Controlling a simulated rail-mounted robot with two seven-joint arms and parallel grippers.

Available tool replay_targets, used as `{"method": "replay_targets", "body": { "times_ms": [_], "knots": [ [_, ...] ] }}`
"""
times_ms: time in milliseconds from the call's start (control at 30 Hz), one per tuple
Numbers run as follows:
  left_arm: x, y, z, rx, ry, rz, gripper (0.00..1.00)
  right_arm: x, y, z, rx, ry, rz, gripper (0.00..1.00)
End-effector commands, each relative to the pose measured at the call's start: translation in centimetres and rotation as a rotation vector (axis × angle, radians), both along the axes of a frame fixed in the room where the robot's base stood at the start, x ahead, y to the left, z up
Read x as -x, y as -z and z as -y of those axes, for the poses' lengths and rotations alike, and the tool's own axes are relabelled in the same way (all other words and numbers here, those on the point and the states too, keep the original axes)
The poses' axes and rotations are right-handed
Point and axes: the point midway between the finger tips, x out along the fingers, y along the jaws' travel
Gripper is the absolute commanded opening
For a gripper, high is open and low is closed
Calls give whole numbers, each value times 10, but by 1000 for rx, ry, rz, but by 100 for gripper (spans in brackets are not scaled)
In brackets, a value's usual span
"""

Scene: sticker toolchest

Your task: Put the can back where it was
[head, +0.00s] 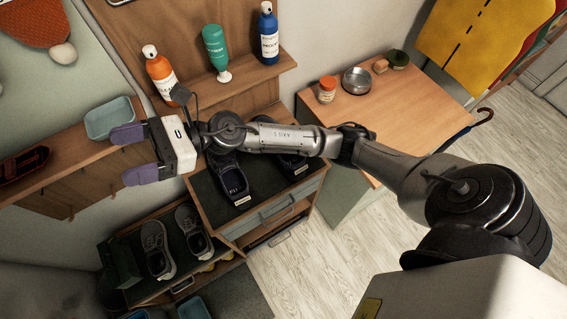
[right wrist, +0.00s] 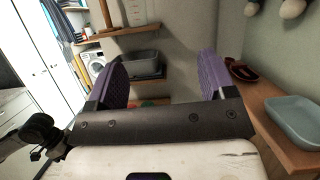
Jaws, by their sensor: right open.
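Three upright containers stand on the wooden wall shelf: an orange one with a white top (head: 160,72), a green one (head: 214,45) and a blue one with a white label (head: 268,38). I cannot tell which container, if any, is the task's can. My right gripper (head: 127,156) is open and empty, pointing left in the head view, in front of the left wall shelf and apart from those containers. In the right wrist view, nothing is between its purple fingers (right wrist: 162,78). My left gripper is not in view.
A pale blue tray (head: 108,118) sits on the left shelf, near my right gripper; it also shows in the right wrist view (right wrist: 297,120). Shoes (head: 232,180) rest on the cabinet below my arm. A metal bowl (head: 356,80) and an orange jar (head: 326,92) stand on the right table.

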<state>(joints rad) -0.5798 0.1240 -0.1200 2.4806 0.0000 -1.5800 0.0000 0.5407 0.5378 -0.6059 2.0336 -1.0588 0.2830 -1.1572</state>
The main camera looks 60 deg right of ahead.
Motion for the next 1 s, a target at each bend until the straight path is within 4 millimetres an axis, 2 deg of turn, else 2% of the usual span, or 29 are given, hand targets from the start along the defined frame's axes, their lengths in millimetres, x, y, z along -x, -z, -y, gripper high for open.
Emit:
{"method": "replay_targets", "body": {
  "times_ms": [33,167,267,333,467,500,600,667,700,833,900,1000],
  "knots": [
    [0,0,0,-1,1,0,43,2,7,9,-177,26,-167,77],
    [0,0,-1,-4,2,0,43,-1,39,50,-651,118,-616,77],
    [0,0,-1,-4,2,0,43,5,87,86,-1014,213,-952,77],
    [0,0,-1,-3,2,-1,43,18,131,109,-1268,299,-1175,77],
    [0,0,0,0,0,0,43,67,215,140,-1719,500,-1529,77],
    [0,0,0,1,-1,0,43,88,238,146,-1847,572,-1616,77],
    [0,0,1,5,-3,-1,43,141,284,154,-2127,767,-1780,77],
    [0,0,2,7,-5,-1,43,173,304,155,-2266,885,-1847,77],
    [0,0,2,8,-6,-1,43,192,314,156,2325,-953,1863,77],
    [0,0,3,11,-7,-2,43,242,333,154,2157,-997,1647,77],
    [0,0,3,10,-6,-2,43,259,337,154,2102,-1013,1576,77],
    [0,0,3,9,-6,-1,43,273,340,153,2057,-1026,1520,77]
  ]
}}
